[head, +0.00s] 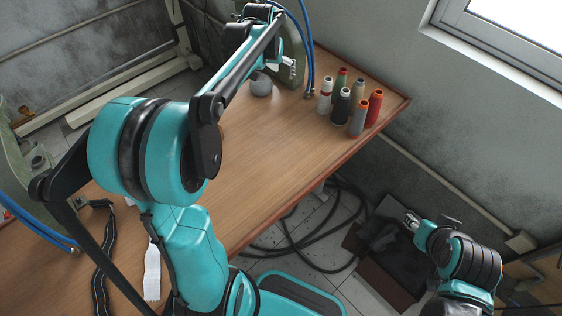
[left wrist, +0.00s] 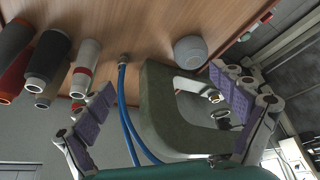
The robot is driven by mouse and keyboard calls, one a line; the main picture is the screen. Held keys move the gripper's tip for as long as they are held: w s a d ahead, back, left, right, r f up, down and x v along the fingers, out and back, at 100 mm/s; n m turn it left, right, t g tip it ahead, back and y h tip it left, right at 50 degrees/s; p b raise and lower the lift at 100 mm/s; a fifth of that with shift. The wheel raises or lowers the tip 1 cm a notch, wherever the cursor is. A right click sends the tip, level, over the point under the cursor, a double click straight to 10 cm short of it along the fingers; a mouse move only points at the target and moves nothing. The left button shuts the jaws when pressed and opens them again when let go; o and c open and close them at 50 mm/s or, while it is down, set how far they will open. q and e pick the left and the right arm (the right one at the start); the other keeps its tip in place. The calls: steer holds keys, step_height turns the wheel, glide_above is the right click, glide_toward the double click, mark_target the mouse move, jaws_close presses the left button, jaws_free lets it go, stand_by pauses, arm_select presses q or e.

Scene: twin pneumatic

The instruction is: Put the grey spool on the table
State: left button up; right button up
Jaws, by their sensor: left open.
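The grey spool (head: 357,118) stands upright at the front of a cluster of spools on the table (head: 290,150), with an orange tip. In the left wrist view the spools show upside down at the left, and I cannot tell for sure which one is grey. My left gripper (left wrist: 163,80) is open and empty, its purple-padded fingers apart in front of the green machine; in the head view its fingers are hard to make out near the top edge. My right gripper (head: 412,218) is low at the right, off the table, its jaws too small to read.
A red spool (head: 375,107), a black spool (head: 341,107) and a white spool (head: 325,96) stand close around the grey one. A green machine (head: 291,72) with blue hoses (head: 309,50) and a pale round pot (head: 261,84) is left of them. The table's middle is clear.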

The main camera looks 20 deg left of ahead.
arm_select(q)
steer(key=s+d+f+m, duration=0.1)
steer(key=s+d+f, duration=0.1)
steer(key=s+d, duration=0.3)
steer(key=s+d+f+m+t+h, duration=0.1)
steer(key=s+d, duration=0.4)
steer(key=s, duration=0.8)
steer(key=s+d+f+m+t, duration=0.1)
steer(key=s+d+f, duration=0.1)
steer(key=s+d, duration=0.4)
steer(key=s, duration=0.2)
steer(key=shift+s+f+h, duration=0.3)
steer(key=shift+s+f, duration=0.05)
steer(key=shift+s, duration=0.05)
steer(key=shift+d, duration=0.1)
steer(key=shift+f+b, duration=0.75)
